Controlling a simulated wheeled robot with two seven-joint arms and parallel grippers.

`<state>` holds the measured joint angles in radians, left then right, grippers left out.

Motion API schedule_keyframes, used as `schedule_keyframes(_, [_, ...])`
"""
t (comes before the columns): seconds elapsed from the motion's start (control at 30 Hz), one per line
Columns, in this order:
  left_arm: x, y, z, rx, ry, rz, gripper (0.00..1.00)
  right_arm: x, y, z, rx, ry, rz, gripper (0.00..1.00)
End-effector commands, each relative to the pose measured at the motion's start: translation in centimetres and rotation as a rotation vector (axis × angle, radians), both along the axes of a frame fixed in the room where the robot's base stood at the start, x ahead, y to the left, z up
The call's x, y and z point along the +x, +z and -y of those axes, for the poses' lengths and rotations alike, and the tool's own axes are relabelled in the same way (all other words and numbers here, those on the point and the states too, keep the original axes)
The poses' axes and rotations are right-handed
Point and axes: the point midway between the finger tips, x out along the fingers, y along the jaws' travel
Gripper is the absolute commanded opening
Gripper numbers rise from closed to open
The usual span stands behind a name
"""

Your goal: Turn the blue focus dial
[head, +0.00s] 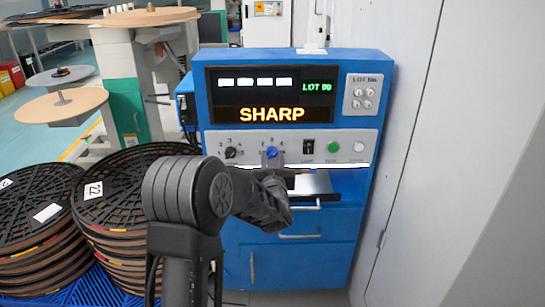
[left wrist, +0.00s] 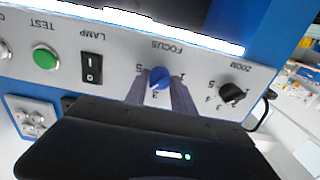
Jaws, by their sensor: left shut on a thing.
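The blue focus dial (head: 271,152) sits on the grey control panel of the blue machine, right of the black zoom dial (head: 231,153). My left gripper (head: 272,161) is at the focus dial, its fingers seen partly behind my arm in the head view. In the left wrist view, upside down, the blue focus dial (left wrist: 159,77) is between the two finger tips of my left gripper (left wrist: 160,84), which is shut on it. The zoom dial (left wrist: 232,93) is beside it, apart from the fingers. My right gripper is not in view.
A black lamp switch (head: 308,147) and a green test button (head: 333,148) are right of the dial. The screen above reads SHARP (head: 271,114). Stacked black reels (head: 120,190) stand at left, and a pale wall (head: 400,170) closes the right side.

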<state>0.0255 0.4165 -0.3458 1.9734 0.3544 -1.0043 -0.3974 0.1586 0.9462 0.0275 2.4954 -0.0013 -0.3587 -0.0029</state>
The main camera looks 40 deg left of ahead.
Motion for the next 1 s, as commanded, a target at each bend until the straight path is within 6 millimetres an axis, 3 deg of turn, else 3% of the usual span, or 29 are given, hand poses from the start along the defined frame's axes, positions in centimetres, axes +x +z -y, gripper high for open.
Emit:
schedule_keyframes(0.3, [-0.02,-0.02,0.01,0.106,0.0,-0.082,0.0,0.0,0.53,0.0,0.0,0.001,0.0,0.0])
schedule_keyframes(0.77, [-0.01,-0.08,0.02,0.12,-0.001,-0.092,0.0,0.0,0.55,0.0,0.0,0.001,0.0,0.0])
schedule_keyframes(0.8, [-0.01,-0.08,0.02,0.12,-0.001,-0.092,0.32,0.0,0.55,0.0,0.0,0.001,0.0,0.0])
schedule_keyframes(1.0, [-0.01,-0.05,0.01,0.12,0.0,-0.092,0.48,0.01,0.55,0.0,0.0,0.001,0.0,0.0])
